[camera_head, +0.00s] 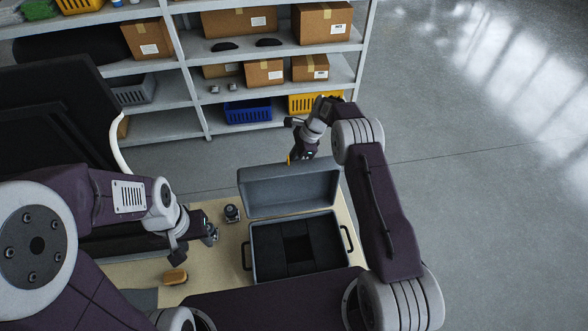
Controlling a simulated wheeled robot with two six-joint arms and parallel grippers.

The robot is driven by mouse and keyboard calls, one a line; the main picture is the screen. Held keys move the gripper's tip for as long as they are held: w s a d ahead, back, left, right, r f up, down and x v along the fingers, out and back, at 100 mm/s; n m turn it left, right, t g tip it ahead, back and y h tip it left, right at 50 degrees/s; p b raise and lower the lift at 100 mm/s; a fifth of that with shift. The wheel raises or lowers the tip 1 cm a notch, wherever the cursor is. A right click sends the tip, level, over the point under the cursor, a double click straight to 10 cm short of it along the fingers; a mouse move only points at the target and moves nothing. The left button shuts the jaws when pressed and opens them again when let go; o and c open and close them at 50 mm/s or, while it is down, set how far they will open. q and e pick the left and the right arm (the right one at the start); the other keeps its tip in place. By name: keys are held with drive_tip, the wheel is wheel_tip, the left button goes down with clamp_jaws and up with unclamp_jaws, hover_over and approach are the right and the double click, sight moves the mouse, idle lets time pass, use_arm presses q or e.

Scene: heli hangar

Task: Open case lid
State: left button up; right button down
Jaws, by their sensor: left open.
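A grey case (299,276) with a dark lining sits on the table, and its lid (288,191) stands raised at the back. The inside of the case shows a square recess and no contents that I can make out. My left gripper (211,236) is open, left of the case and apart from it. My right gripper (294,158) is behind the top edge of the lid, pointing down. Its fingertips are small and partly hidden, so I cannot tell its opening or whether it touches the lid.
A small dark round device (232,213) stands on the table (212,271) left of the lid. A brush with a wooden back (175,276) lies near the front left. A black monitor-like panel (55,125) stands at the left. Shelves with boxes (321,23) and bins are behind.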

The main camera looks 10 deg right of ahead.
drive_tip(key=shift+w+f+b, duration=0.3)
drive_tip(key=shift+w+b, duration=0.15)
drive_tip(key=shift+w, duration=0.1)
drive_tip(key=shift+w+f+b, duration=0.25)
drive_tip(key=shift+w+b, duration=0.2)
drive_tip(key=shift+w, duration=0.1)
drive_tip(key=shift+w+r, duration=0.1)
drive_tip(key=shift+r, duration=0.05)
drive_tip(key=c, duration=1.5)
unclamp_jaws()
drive_tip(key=shift+o, duration=0.2)
